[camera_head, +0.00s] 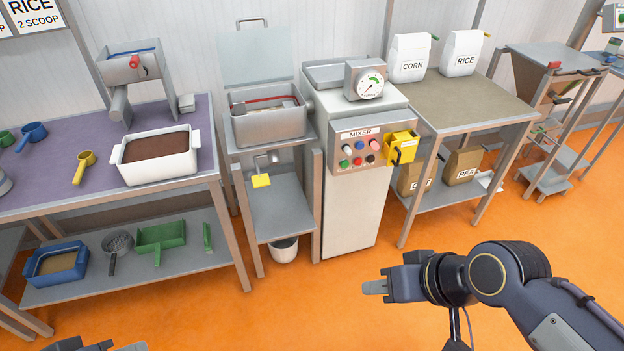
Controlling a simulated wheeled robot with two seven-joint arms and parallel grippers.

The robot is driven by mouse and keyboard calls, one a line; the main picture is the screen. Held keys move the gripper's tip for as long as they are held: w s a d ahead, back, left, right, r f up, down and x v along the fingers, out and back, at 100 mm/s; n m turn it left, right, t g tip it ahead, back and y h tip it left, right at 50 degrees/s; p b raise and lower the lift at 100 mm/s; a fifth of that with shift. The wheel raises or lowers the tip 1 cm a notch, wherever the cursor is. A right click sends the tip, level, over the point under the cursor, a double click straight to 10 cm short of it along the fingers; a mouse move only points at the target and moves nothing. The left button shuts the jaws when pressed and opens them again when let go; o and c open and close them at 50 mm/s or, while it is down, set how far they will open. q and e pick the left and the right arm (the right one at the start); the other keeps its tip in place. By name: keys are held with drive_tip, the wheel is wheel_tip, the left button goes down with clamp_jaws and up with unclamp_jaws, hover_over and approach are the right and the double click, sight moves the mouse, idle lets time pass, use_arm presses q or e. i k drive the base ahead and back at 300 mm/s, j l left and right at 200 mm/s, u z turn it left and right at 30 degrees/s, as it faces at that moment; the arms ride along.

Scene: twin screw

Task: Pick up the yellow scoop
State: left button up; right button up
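The yellow scoop (83,167) lies on the purple-topped table (60,195) at the left, just left of a white tub of brown material. Its cup is at the back and its handle points toward the front. My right gripper (375,287) is over the orange floor at the lower middle, far from the scoop. It shows side-on, so its opening cannot be told. It holds nothing that I can see. Only a small part of my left gripper (95,347) shows at the bottom left edge, below the table; its fingers are mostly cut off.
The white tub (157,170) stands right of the scoop. A blue scoop (32,134) and a green scoop (6,138) lie behind it to the left. A metal dispenser (133,68) stands behind. The lower shelf (190,257) holds a blue tub and green tools.

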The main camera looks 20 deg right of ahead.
sight(83, 169)
drive_tip(key=i+j+z, duration=0.1)
drive_tip(key=i+j, duration=0.25)
drive_tip(key=i+j+z, duration=0.1)
drive_tip(key=i+j, duration=0.2)
drive_tip(key=j, duration=0.15)
drive_tip(key=i+j, duration=0.3)
drive_tip(key=j, duration=0.15)
drive_tip(key=i+j+z, duration=0.15)
drive_tip(key=i+j, duration=0.15)
drive_tip(key=j, duration=0.15)
drive_tip(key=i+j+z, duration=0.1)
drive_tip(key=i+j, duration=0.2)
drive_tip(key=j, duration=0.15)
